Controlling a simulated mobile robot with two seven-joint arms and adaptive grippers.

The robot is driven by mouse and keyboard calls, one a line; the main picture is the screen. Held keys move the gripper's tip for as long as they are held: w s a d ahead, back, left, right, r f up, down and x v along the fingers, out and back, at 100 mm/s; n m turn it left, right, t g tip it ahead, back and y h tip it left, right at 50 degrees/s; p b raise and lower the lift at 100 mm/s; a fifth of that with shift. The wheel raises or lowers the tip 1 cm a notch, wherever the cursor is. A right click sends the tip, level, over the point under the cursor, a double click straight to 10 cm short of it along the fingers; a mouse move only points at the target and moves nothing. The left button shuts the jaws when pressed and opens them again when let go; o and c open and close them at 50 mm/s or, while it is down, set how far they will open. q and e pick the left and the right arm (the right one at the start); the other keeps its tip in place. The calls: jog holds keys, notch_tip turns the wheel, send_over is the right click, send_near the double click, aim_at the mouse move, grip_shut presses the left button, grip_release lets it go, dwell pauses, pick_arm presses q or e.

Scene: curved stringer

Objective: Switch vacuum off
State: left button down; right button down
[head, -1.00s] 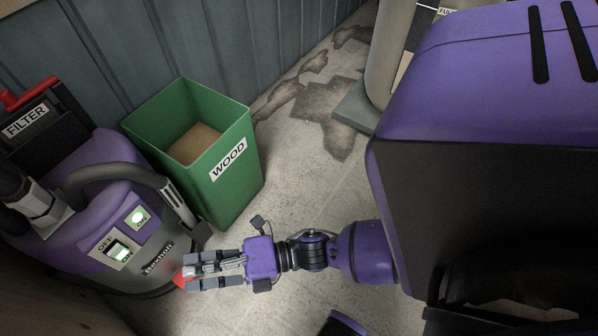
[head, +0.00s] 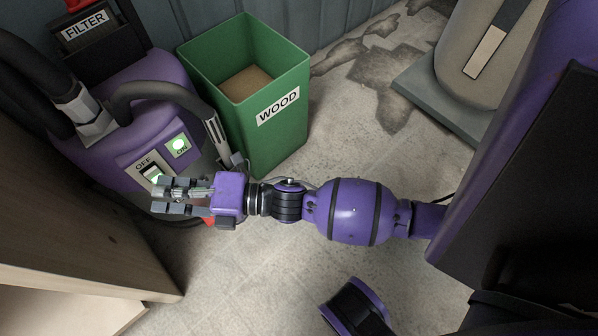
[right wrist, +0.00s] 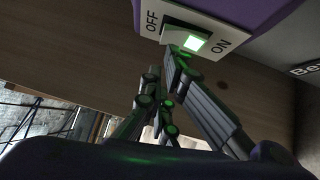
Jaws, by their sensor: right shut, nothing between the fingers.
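The purple vacuum (head: 165,73) stands at the left in the head view. Its rocker switch (head: 154,175) sits on a white plate marked OFF and ON and partly shows past my fingers. In the right wrist view the switch (right wrist: 186,40) glows green towards its ON side. My right gripper (head: 156,196) is shut and empty in front of the panel. In the right wrist view its fingertips (right wrist: 172,56) are right by the switch's lower edge; I cannot tell whether they touch. My left gripper is not in view.
A green WOOD bin (head: 280,130) stands behind my right forearm. A wooden panel (head: 70,220) is close at the lower left. A black hose (head: 150,92) curves over the vacuum. A grey-based machine (head: 440,100) stands at the upper right. The floor between is clear.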

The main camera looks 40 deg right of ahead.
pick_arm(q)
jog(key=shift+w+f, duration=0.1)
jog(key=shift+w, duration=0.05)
pick_arm(e)
jog(key=shift+w+r, duration=0.1)
jog(key=shift+w, duration=0.2)
